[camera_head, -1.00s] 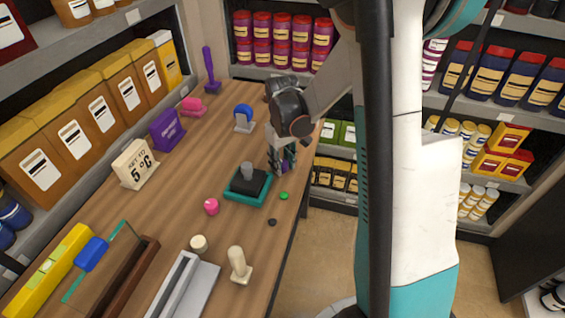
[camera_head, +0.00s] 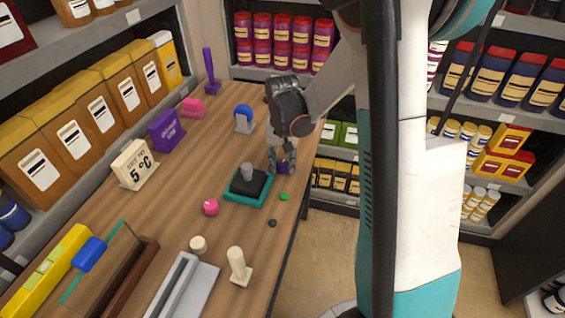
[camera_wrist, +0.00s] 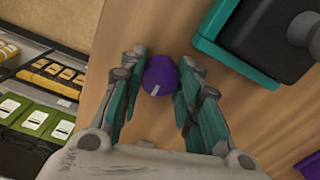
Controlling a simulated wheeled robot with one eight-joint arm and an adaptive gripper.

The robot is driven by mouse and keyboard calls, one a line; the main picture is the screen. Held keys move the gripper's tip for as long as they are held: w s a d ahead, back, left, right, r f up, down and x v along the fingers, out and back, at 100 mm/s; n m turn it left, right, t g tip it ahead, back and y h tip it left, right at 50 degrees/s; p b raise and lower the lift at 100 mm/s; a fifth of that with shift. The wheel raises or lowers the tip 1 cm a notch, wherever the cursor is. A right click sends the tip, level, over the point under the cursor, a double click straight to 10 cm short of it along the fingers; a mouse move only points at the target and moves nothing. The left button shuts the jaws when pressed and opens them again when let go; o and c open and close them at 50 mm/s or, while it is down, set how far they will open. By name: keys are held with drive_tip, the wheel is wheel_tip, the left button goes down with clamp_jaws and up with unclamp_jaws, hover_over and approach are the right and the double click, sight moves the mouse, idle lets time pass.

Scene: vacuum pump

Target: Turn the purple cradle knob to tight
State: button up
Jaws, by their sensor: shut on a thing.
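The purple knob (camera_wrist: 159,74) is round, with a short white mark near its lower edge in the wrist view. It stands close to the table's right edge in the head view (camera_head: 285,168), partly covered by the fingers. My gripper (camera_wrist: 160,72) is shut on the knob, with one teal-and-grey finger on each side of it. In the head view my gripper (camera_head: 282,163) points down at the table. The lettering for tight is not readable, and the knob's base is hidden.
A teal tray with a black block and grey post (camera_head: 248,184) stands close to the gripper. A green button (camera_head: 284,196), a pink knob (camera_head: 210,207) and a blue round-topped piece (camera_head: 243,113) are on the wooden table (camera_head: 190,190). Shelves stand beyond its right edge.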

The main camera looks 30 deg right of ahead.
sight(282, 164)
idle(0.5)
drive_tip(key=o, duration=0.8)
drive_tip(key=shift+r, duration=0.1)
wheel_tip(282, 164, up, 12)
drive_tip(key=shift+f, duration=0.1)
idle(0.3)
drive_tip(key=s+a+r+n+t, duration=0.2)
drive_tip(key=s+a, duration=0.1)
drive_tip(key=s, duration=0.3)
drive_tip(key=s+a+r+n+t, duration=0.2)
drive_tip(key=s+a, duration=0.2)
drive_tip(key=s, duration=0.2)
drive_tip(key=s+a+r+n+t, duration=0.2)
drive_tip(key=s+a+t, duration=0.1)
drive_tip(key=s, duration=0.3)
drive_tip(key=shift+s+a, duration=0.1)
drive_tip(key=shift+a, duration=0.4)
